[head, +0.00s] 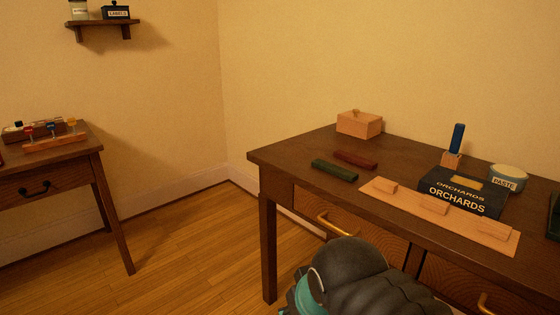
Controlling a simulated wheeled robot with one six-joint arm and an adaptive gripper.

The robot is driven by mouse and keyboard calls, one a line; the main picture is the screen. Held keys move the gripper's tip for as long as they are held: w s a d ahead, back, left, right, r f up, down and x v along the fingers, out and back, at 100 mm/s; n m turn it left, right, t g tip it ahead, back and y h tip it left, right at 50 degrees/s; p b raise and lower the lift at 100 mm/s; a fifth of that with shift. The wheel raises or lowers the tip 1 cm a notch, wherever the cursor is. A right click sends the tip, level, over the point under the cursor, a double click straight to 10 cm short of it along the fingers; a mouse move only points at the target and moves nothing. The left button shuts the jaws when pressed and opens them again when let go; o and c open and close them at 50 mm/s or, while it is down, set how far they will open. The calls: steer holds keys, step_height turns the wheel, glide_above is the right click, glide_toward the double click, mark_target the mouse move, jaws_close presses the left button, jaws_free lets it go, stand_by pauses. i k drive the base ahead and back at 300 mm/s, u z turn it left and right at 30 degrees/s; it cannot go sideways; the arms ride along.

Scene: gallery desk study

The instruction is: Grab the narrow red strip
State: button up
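A narrow dark red strip (356,160) lies flat on the brown wooden desk (287,155), near the desk's left side. A dark green strip (335,170) of similar shape lies just in front of it and to its left, apart from it. My arm shows at the bottom of the head view, in front of the desk. My gripper's fingers cannot be made out, so its opening is hidden.
A lidded wooden box (359,124) stands behind the red strip. To the right are a tan board (462,232) with wooden blocks, a dark "ORCHARDS" box (462,193), a blue upright piece (457,138) in a wooden holder and a paste jar (508,178). A second table (60,165) stands left.

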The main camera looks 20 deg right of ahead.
mark_target(369, 164)
steer(key=u, duration=1.15)
steer(key=i, duration=3)
steer(key=z, duration=3.5)
